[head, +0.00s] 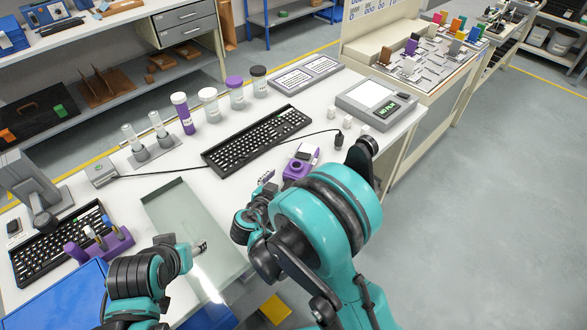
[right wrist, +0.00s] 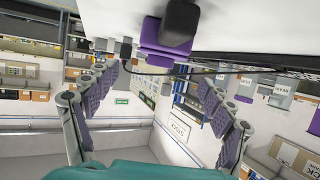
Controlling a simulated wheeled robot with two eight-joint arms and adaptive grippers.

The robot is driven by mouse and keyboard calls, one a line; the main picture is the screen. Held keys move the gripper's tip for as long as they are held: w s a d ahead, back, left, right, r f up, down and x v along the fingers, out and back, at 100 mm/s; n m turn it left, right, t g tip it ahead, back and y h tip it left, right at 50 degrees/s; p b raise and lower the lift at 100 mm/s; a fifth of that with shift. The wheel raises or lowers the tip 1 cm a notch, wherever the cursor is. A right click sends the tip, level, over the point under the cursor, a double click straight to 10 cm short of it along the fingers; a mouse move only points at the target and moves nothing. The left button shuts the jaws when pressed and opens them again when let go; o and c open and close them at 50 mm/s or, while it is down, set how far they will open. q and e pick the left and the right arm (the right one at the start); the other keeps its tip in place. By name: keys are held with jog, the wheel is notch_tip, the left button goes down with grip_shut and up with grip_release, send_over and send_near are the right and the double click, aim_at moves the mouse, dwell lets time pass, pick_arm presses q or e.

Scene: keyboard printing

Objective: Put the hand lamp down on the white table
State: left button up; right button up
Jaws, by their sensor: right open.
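A purple object with a pale and dark upper part (head: 297,168) stands on the white table (head: 225,150), near the front edge. I take it for the hand lamp, but its shape is partly hidden by my right arm. In the right wrist view, a purple and dark grey body (right wrist: 160,57) shows at the top, ahead of the fingers and apart from them. My right gripper (head: 266,180) is open and empty, just left of the purple object. In the right wrist view its fingers (right wrist: 155,88) are spread. My left gripper (head: 200,247) is over the glass plate; its opening is unclear.
A black keyboard (head: 256,140) lies behind the purple object, its cable running to a small black plug (head: 339,140). White cubes (head: 363,128) and a grey scale (head: 376,103) stand to the right. Several lidded jars (head: 236,97) line the back. A glass plate (head: 180,225) lies in front.

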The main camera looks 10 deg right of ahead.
jog(key=v, duration=0.4)
jog(key=shift+d+p, duration=0.1)
jog(key=shift+p, duration=0.3)
jog(key=shift+s+r, duration=0.1)
jog(key=shift+r, duration=0.05)
jog(key=s+d+r+n+g+y, duration=0.3)
jog(key=s+d+r+g, duration=0.1)
jog(key=s+d, duration=0.4)
jog(key=s+d+r+n+y, duration=0.3)
jog(key=s+y, duration=0.1)
jog(key=s, duration=0.6)
jog(key=shift+s+n+y, duration=0.2)
jog(key=shift+n+y, duration=0.1)
